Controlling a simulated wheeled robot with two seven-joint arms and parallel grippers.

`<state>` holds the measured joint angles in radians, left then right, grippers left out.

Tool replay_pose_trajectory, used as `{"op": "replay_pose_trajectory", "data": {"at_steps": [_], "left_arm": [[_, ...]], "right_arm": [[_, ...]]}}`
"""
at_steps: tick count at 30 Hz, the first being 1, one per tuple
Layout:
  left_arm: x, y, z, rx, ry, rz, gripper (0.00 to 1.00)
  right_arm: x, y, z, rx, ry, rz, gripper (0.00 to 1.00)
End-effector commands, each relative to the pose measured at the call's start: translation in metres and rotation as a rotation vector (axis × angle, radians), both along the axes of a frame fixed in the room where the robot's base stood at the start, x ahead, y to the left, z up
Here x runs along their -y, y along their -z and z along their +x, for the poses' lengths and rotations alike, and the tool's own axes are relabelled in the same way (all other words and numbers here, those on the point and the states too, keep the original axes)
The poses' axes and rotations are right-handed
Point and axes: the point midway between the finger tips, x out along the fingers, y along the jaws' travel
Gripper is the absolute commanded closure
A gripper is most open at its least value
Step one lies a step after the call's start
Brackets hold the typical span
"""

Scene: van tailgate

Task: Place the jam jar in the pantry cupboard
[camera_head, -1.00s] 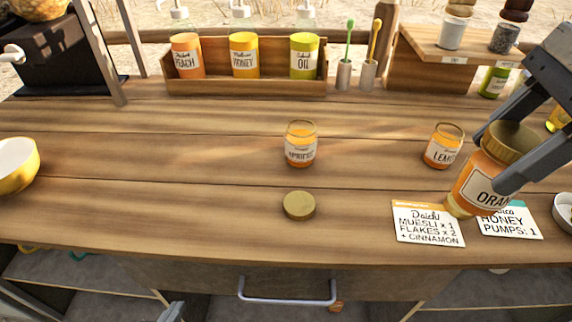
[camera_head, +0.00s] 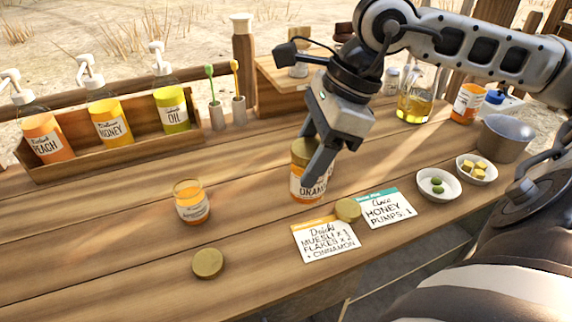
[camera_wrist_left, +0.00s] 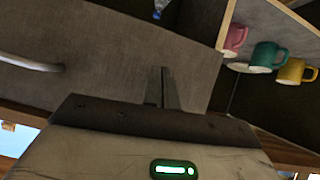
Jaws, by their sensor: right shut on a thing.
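The jar labelled "ORAN..." (camera_head: 309,188) has orange contents and a gold lid. My right gripper (camera_head: 313,163) is shut on it and holds it near upright over the counter; I cannot tell if its base touches the wood. An open apricot-coloured jar (camera_head: 192,204) stands to its left, with a loose gold lid (camera_head: 208,263) in front. Another gold lid (camera_head: 348,209) lies by the cards. My left gripper shows only in the left wrist view (camera_wrist_left: 165,88), fingers together and empty, near grey panels. I cannot identify the pantry cupboard with certainty.
A wooden rack (camera_head: 110,151) with several pump bottles stands at the back left. Two cards (camera_head: 325,240) lie at the front edge. Small bowls (camera_head: 438,185) and a metal pot (camera_head: 504,138) are at right. In the left wrist view, mugs (camera_wrist_left: 268,54) sit in a dark compartment.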

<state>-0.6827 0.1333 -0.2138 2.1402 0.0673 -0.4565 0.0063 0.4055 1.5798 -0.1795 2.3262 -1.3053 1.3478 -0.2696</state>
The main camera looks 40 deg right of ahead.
Motion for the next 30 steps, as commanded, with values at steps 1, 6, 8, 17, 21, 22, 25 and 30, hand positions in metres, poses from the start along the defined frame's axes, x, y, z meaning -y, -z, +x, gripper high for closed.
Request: {"op": "replay_pose_trajectory", "data": {"at_steps": [1, 6, 8, 17, 21, 22, 25, 30], "left_arm": [[-0.001, -0.010, 0.001, -0.002, 0.002, 0.013, 1.00], [-0.004, -0.005, -0.002, -0.018, 0.010, 0.040, 1.00], [-0.005, -0.004, -0.002, -0.022, 0.011, 0.046, 1.00], [-0.005, -0.001, -0.005, -0.032, 0.017, 0.056, 1.00], [-0.005, -0.001, -0.005, -0.032, 0.018, 0.057, 1.00], [-0.005, -0.001, -0.005, -0.032, 0.019, 0.057, 1.00], [-0.005, -0.001, -0.005, -0.032, 0.019, 0.057, 1.00], [-0.005, -0.002, -0.004, -0.030, 0.019, 0.056, 1.00]], "right_arm": [[-0.002, -0.004, 0.005, -0.004, -0.003, 0.010, 0.81], [0.001, 0.030, 0.031, -0.004, 0.002, 0.008, 0.81], [0.002, 0.040, 0.039, -0.004, 0.003, 0.007, 0.81], [0.005, 0.062, 0.056, -0.001, 0.001, 0.001, 0.81], [0.005, 0.083, 0.056, -0.006, 0.003, -0.001, 0.81], [0.005, 0.087, 0.056, -0.005, 0.002, -0.001, 0.81], [0.005, 0.094, 0.056, -0.002, 0.002, -0.001, 0.81], [0.006, 0.094, 0.057, -0.001, 0.001, -0.002, 0.81]]}}
